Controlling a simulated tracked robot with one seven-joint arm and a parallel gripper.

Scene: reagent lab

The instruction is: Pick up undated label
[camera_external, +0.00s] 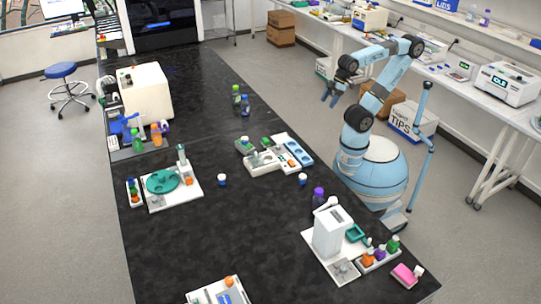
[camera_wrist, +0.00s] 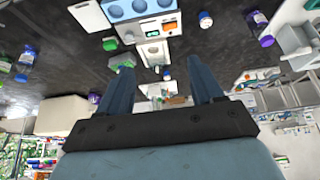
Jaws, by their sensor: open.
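My gripper (camera_external: 331,94) is open and empty, raised in the air at the right side of the black bench. In the wrist view its two blue fingers (camera_wrist: 158,68) stand apart with nothing between them. I cannot make out an undated label in either view; any writing on the bench items is too small to read. A white station with blue wells (camera_external: 298,151) sits on the bench below and in front of my gripper, and it also shows at the top of the wrist view (camera_wrist: 165,30).
A white-capped vial (camera_external: 302,179) stands near that station. Green-capped and blue bottles (camera_external: 241,100) stand farther back. A white block device (camera_external: 331,232) and a pink item (camera_external: 405,274) are at the front right. A teal rotor station (camera_external: 163,182) is left.

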